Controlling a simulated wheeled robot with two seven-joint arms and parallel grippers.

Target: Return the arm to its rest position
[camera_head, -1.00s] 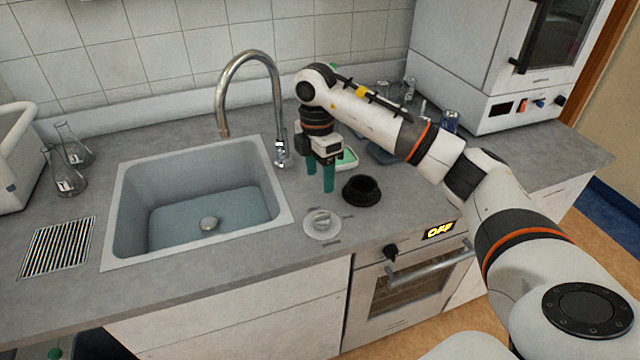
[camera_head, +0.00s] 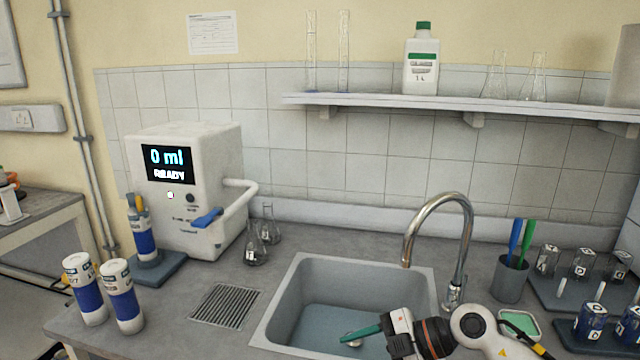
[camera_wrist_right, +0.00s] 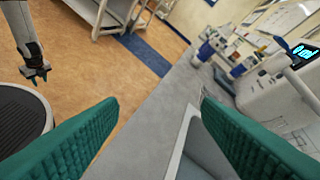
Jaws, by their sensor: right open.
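My right arm (camera_head: 475,325) reaches in at the bottom right of the head view. Its gripper (camera_head: 362,334), with green fingers, points left and is held above the sink basin. In the right wrist view the two green fingers of this gripper (camera_wrist_right: 160,101) stand wide apart with nothing between them. At the upper left of that view a dark claw on a pale arm (camera_wrist_right: 36,72), which looks like my left gripper, hangs over the floor. Its jaws are too small to read. The left gripper does not show in the head view.
The sink (camera_head: 285,305) lies below my right gripper, with the tall faucet (camera_head: 437,200) beside it. A pen cup (camera_head: 510,280) and vial racks (camera_head: 575,290) stand at right. Flasks (camera_head: 256,247), a dispenser (camera_head: 185,190) reading 0 ml READY and blue-labelled bottles (camera_head: 121,297) stand left.

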